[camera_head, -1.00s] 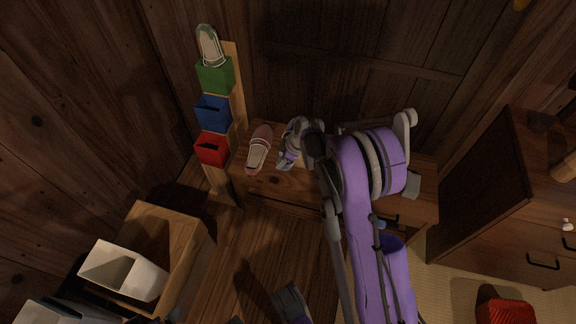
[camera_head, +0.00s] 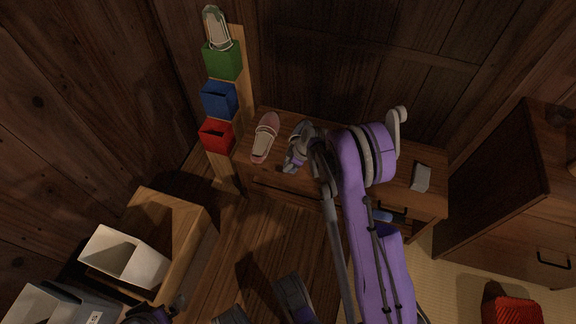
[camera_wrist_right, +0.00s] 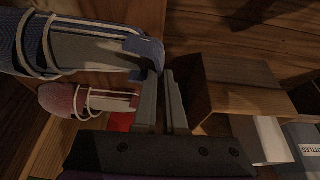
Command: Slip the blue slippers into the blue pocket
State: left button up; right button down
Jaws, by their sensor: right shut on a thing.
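The blue slippers (camera_wrist_right: 85,48) show large in the right wrist view. My right gripper (camera_wrist_right: 168,80) is shut on their heel end. In the head view my right gripper (camera_head: 296,152) is over the bench, right of the pink slippers, and it mostly hides the blue slippers. I cannot tell how far they are above the bench top. The blue pocket (camera_head: 219,100) is on the wooden post to the left, between the green pocket (camera_head: 222,62) and the red pocket (camera_head: 216,136). Its opening looks dark and empty. I cannot make out my left gripper.
Pink slippers (camera_head: 265,137) lie on the bench (camera_head: 275,187) near its left end. Green slippers (camera_head: 216,27) stick up from the green pocket. A grey block (camera_head: 421,177) sits at the bench's right. A white open box (camera_head: 125,257) is at lower left.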

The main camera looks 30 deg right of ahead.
jog(key=c, duration=1)
grip_release()
jog(key=shift+f, duration=0.1)
jog(key=shift+r, duration=0.25)
jog(key=p+v, duration=0.3)
jog(key=v, duration=0.9)
jog(key=s+a+r+m, duration=0.2)
jog(key=s+a+r, duration=0.1)
jog(key=a+r, duration=0.3)
jog(key=s+a+r+m+h, duration=0.1)
jog(key=s+a+r+m, duration=0.1)
jog(key=s, duration=0.5)
jog(key=s+a+r+m+h, duration=0.1)
jog(key=s+a+r+m, duration=0.1)
jog(key=s+a, duration=0.3)
jog(key=s+a+r+m, duration=0.2)
jog(key=s+a+r, duration=0.1)
jog(key=s, duration=0.7)
jog(key=shift+a+r+t+h, duration=0.3)
jog(key=shift+a+t+h, duration=0.1)
jog(key=shift+a, duration=0.2)
